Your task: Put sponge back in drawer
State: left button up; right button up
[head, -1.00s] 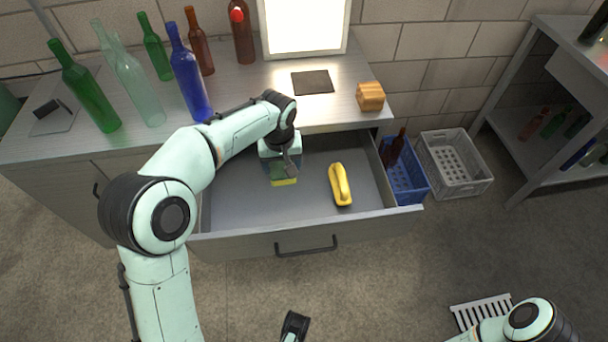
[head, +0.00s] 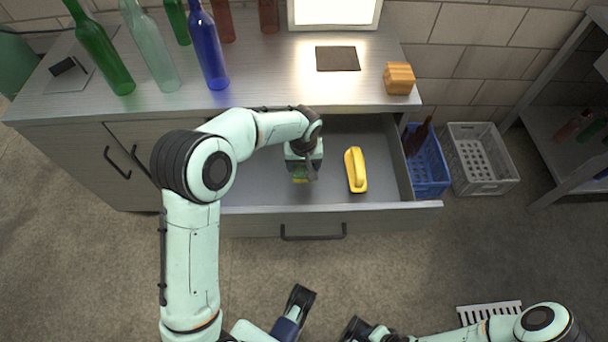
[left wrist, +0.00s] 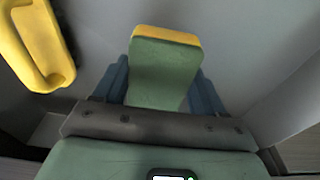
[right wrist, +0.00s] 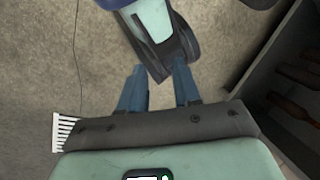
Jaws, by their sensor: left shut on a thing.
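The sponge (left wrist: 165,72), green with a yellow layer, is between the fingers of my left gripper (head: 302,172), which is shut on it. The gripper and sponge are inside the open grey drawer (head: 260,194), left of a yellow handled object (head: 355,170) lying on the drawer floor. I cannot tell whether the sponge touches the floor. My right gripper (right wrist: 158,92) has its fingers apart with nothing held, low in front of the drawer (head: 352,328).
On the counter (head: 290,93) are several bottles, a dark mat (head: 337,59), a wooden block (head: 398,78) and a bright panel. A blue crate (head: 429,175) and a grey crate (head: 482,160) stand right of the drawer. A white grate (head: 489,311) lies on the floor.

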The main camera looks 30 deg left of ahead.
aim_at(304, 169)
pick_arm(q)
notch_tip(304, 169, down, 6)
jog(key=shift+r+b, duration=0.1)
jog(key=shift+b, duration=0.4)
pick_arm(e)
jog(key=shift+w+d+f+t, duration=0.15)
jog(key=shift+w+d+f, duration=0.05)
jog(key=shift+w+f, duration=0.2)
jog(key=shift+w+d+f+t, duration=0.2)
jog(key=shift+w+f, duration=0.1)
jog(key=shift+w, duration=0.2)
pick_arm(q)
jog(key=o, duration=1)
pick_arm(e)
jog(key=shift+w+f, duration=0.1)
jog(key=shift+w, duration=0.05)
